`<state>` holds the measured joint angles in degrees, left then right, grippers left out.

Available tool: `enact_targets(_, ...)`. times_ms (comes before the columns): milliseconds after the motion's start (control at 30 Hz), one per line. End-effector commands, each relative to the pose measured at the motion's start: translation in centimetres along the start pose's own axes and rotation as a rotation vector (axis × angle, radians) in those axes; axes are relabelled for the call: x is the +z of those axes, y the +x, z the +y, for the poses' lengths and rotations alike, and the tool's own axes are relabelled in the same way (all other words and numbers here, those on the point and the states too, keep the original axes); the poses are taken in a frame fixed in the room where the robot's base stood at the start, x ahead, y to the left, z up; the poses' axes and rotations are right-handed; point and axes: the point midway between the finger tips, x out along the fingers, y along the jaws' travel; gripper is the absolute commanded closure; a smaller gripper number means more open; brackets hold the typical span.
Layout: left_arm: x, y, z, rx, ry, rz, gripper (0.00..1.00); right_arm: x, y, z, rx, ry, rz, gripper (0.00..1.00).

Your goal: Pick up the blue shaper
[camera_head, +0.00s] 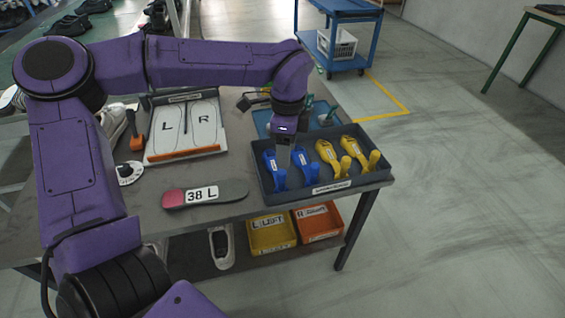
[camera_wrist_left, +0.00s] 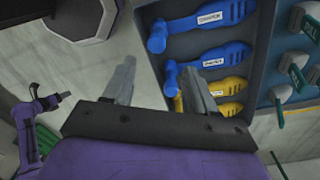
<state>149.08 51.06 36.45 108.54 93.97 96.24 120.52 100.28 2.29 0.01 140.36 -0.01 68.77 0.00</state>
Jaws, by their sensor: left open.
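Two blue shapers lie side by side in the left part of a dark grey tray, the left one (camera_head: 275,172) and the right one (camera_head: 303,170). My left gripper (camera_head: 283,160) is open and empty and points down over the blue shapers. In the left wrist view its two fingers (camera_wrist_left: 160,90) are apart, with one blue shaper (camera_wrist_left: 212,62) just beyond the right finger and the other (camera_wrist_left: 205,22) further up. That finger partly covers the nearer blue shaper and a yellow one. I cannot tell the fingers' height above the tray. My right gripper is not recognisable in view.
Two yellow shapers (camera_head: 332,157) fill the tray's right part; its rim (camera_head: 350,188) borders the table corner. A blue tray with green-handled tools stands behind it. A sole marked 38 L (camera_head: 205,194) and an L/R board (camera_head: 185,128) lie left. Yellow and orange bins (camera_head: 272,238) sit below.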

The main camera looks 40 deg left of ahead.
Motion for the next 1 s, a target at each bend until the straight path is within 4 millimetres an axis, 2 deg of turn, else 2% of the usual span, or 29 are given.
enact_targets(100, 0.5, 2.1, 0.1, 0.001, -0.007, 0.000, 0.43, 0.0, -0.1, 0.1, 0.001, 0.000, -0.001, 0.57)
enact_targets(267, 0.8, 3.9, 0.2, 0.000, -0.009, -0.002, 0.43, -0.1, -0.4, 0.1, 0.001, 0.000, -0.001, 0.57)
enact_targets(400, 0.8, 6.6, 0.3, 0.001, -0.006, -0.002, 0.43, -0.3, -0.7, 0.1, 0.000, 0.000, -0.001, 0.57)
enact_targets(500, 0.7, 7.9, 0.2, -0.002, -0.005, -0.002, 0.43, -0.3, -0.7, 0.1, 0.000, 0.000, -0.001, 0.57)
enact_targets(733, 0.7, 8.2, 0.2, -0.005, -0.004, -0.001, 0.43, -0.3, -0.7, 0.1, 0.000, 0.000, -0.001, 0.57)
enact_targets(767, 0.7, 8.2, 0.2, -0.005, -0.003, -0.001, 0.50, -0.3, -0.7, 0.1, 0.000, 0.000, -0.001, 0.57)
enact_targets(900, 0.6, 8.2, 0.2, -0.005, -0.003, -0.002, 0.95, -0.3, -0.7, 0.1, 0.000, 0.000, -0.001, 0.57)
enact_targets(933, 0.6, 8.2, 0.2, -0.005, -0.003, -0.002, 1.00, -0.3, -0.7, 0.1, 0.000, 0.000, -0.001, 0.57)
enact_targets(1000, 0.6, 8.2, 0.2, -0.005, -0.003, -0.002, 1.00, -0.3, -0.7, 0.1, 0.000, 0.000, -0.001, 0.57)
